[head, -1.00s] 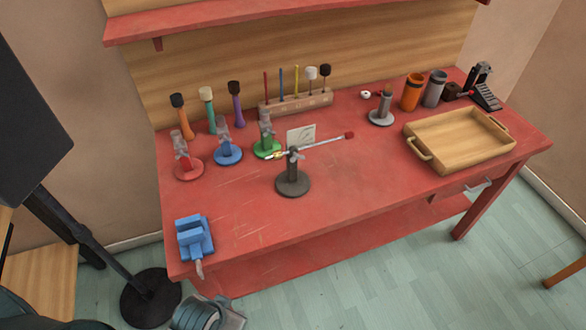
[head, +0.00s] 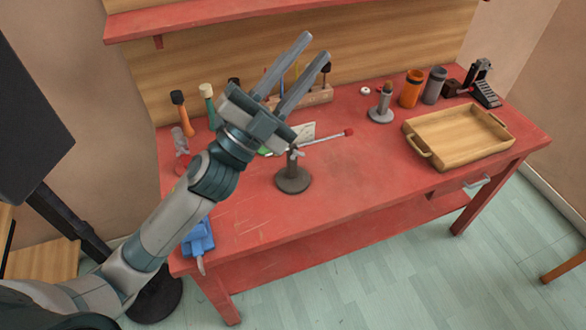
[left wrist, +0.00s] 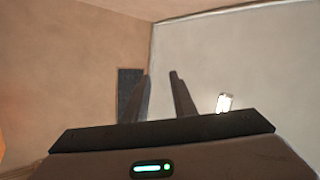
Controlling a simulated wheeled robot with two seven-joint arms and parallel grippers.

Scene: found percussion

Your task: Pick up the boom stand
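The boom stand (head: 293,181) stands upright on the red workbench, with a dark round base, a short post and a thin rod ending in a red tip to the right. My left gripper (head: 316,47) is raised above and behind it in the picture, fingers pointing up and away. It is open and empty, apart from the stand, and hides part of the rod's left end. In the left wrist view my fingers (left wrist: 160,75) stand apart with only walls beyond. My right gripper is not in view.
A wooden tray (head: 460,142), orange cup (head: 411,89), grey cup (head: 434,86) and small grey stand (head: 381,108) are on the right. A blue vise (head: 199,238) sits at the front left. The front middle is clear.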

